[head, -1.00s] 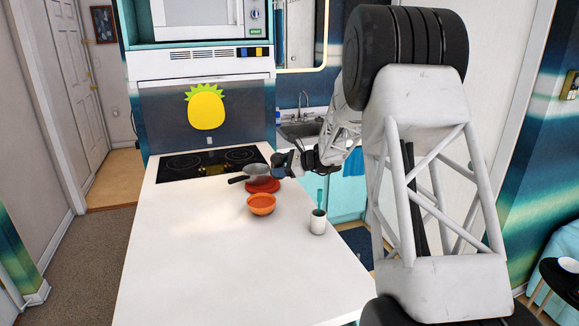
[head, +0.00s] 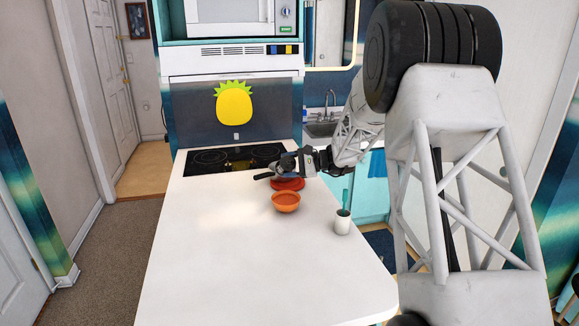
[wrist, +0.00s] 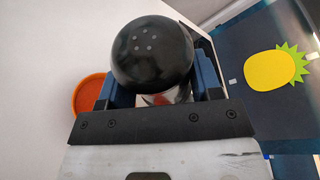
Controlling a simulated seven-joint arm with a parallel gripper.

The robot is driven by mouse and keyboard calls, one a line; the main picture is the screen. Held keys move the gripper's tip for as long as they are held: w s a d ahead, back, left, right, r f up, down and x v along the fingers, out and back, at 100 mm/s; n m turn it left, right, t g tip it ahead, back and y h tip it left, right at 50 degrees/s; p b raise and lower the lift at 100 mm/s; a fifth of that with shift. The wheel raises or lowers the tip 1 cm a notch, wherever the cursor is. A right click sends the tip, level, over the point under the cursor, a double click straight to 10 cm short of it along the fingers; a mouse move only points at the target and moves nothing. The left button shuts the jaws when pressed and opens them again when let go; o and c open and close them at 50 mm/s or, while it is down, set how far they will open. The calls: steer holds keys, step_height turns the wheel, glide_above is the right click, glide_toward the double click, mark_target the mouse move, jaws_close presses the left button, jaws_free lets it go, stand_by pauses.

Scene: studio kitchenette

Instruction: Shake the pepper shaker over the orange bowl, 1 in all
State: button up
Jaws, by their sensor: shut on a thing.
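The pepper shaker (wrist: 155,55) has a rounded black top with several small holes. In the wrist view it sits between the two blue fingers of my gripper (wrist: 160,78), which is shut on it; its lower body is mostly hidden. In the head view my gripper (head: 302,161) is over the far part of the counter, and the shaker is too small and dark to tell apart there. The orange bowl (head: 286,203) stands on the counter, nearer the camera than my gripper. It also shows in the wrist view (wrist: 80,95), partly hidden behind the left finger.
The black cooktop (head: 225,160) is at the back. The counter's left and front are clear.

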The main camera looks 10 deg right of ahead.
steer(key=shift+w+f+n, duration=0.1)
steer(key=shift+w+n, duration=0.05)
steer(key=shift+n, duration=0.15)
steer(key=shift+w+f+n+t+y, duration=0.25)
steer(key=shift+w+n+y, duration=0.05)
steer(key=shift+n, duration=0.3)
steer(key=shift+w+f+n+t+y, duration=0.2)
steer(key=shift+w+n+t+y, duration=0.1)
steer(key=shift+n, duration=0.3)
steer(key=w+n, duration=0.1)
steer(key=n, duration=0.1)
steer(key=f+n+y, duration=0.1)
steer(key=n, duration=0.1)
steer(key=shift+w+t, duration=0.25)
steer(key=shift+w, duration=0.15)
steer(key=n+y, duration=0.1)
steer(key=n, duration=0.1)
steer(key=n+y, duration=0.1)
steer(key=n, duration=0.2)
steer(key=w+n+g+y, duration=0.1)
steer(key=n, duration=0.1)
steer(key=shift+r+n, duration=0.1)
steer(key=shift+n, duration=0.3)
step_height(320, 180, down, 3)
steer(key=shift+f, duration=0.1)
